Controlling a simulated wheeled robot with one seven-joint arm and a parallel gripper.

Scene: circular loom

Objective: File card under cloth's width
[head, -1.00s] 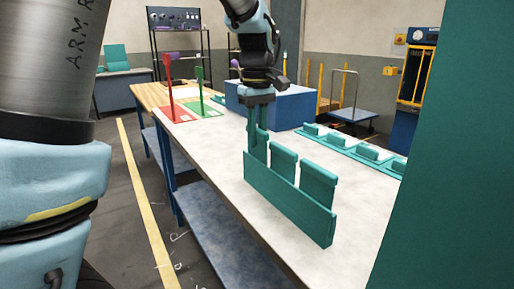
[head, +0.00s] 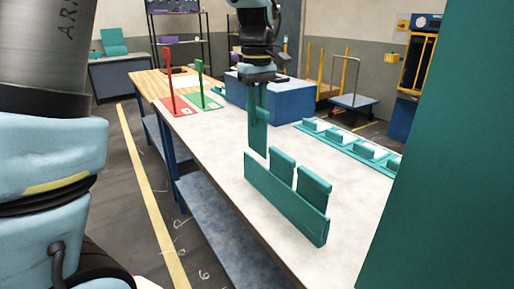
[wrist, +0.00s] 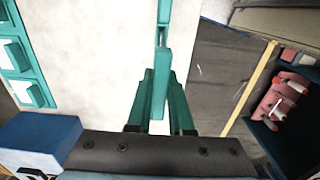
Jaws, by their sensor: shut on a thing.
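My gripper (head: 259,82) is shut on a narrow teal card (head: 258,125), which hangs upright below it. A long teal holder (head: 285,208) stands on the pale table, with two more teal cards (head: 282,163) (head: 314,184) upright in it. The held card is over the holder's left end, its lower edge near the holder's top; I cannot tell if they touch.
A red stand (head: 178,107) and a green stand (head: 206,103) are at the table's far left. A blue box (head: 285,104) is behind my gripper. Teal plates with blocks (head: 350,145) line the right. The table's front left is clear.

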